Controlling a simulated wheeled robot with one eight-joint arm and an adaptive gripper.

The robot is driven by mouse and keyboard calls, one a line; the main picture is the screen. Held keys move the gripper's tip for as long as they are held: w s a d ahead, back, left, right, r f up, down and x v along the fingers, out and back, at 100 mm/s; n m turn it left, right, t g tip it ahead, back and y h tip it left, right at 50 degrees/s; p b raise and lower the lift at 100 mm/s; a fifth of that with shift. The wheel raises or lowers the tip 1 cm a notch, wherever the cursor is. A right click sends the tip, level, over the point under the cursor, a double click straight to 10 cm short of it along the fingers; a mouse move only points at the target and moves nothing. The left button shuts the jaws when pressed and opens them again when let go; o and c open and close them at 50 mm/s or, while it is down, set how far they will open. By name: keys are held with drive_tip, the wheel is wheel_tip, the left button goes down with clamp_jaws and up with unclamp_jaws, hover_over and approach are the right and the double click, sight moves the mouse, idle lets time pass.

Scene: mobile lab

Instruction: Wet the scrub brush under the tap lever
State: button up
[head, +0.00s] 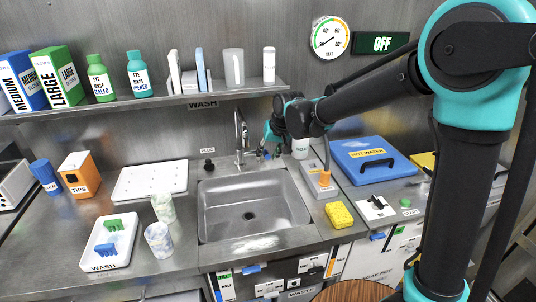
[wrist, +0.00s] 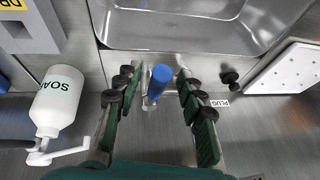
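The tap (head: 241,138) rises behind the steel sink (head: 250,212) in the head view. In the wrist view, a blue-ended lever (wrist: 160,80) stands between the two fingers of my gripper (wrist: 157,95). The fingers are apart, with a gap visible on each side of the lever. In the head view my gripper (head: 271,140) is just right of the tap, partly hidden by its own arm. No scrub brush can be clearly made out. The sink basin is empty in view.
A soap bottle (wrist: 57,102) stands beside my gripper. A grey holder with an orange piece (head: 323,181) and a yellow sponge (head: 339,214) lie right of the sink. Left are two cups (head: 159,240) and a white wash tray (head: 107,265). A shelf (head: 150,100) runs above.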

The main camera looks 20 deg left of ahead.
clamp_jaws()
idle(0.3)
drive_tip(key=shift+w+d+n+g, duration=0.3)
drive_tip(key=shift+w+d+n, duration=0.3)
drive_tip(key=shift+d+n, duration=0.2)
unclamp_jaws()
drive_tip(key=v, duration=1.2)
drive_tip(key=shift+d, duration=0.15)
